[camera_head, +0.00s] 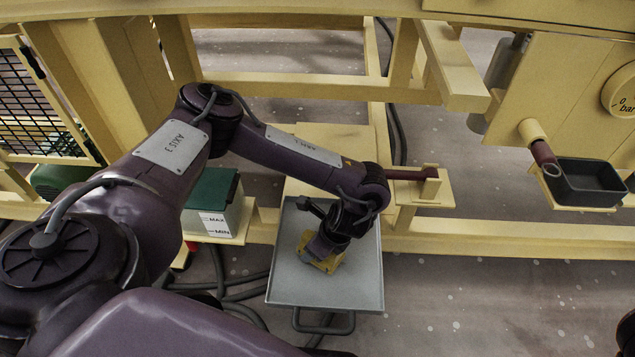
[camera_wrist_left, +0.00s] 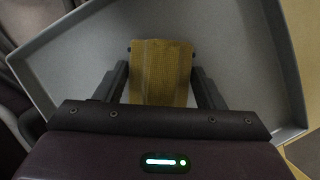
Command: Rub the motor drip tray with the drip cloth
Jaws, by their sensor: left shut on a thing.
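The motor drip tray (camera_head: 352,290) is a shallow grey tray with a raised rim below the yellow frame, in the middle of the head view. The tray also fills most of the left wrist view (camera_wrist_left: 80,58). My left gripper (camera_head: 322,250) is over the tray, pointing down, shut on the yellow-brown drip cloth (camera_head: 330,264). In the left wrist view the cloth (camera_wrist_left: 160,72) sits between the two dark fingers, against the tray floor or just above it; I cannot tell which. My right gripper is not clearly in view; only a dark part shows at the right edge.
Yellow frame beams (camera_head: 280,88) run behind and beside the tray. A green-lidded container marked MAX and MIN (camera_head: 212,205) stands left of it. A dark red bar (camera_head: 408,174) is close behind. A small dark tray (camera_head: 590,184) sits at right. Cables lie on the floor.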

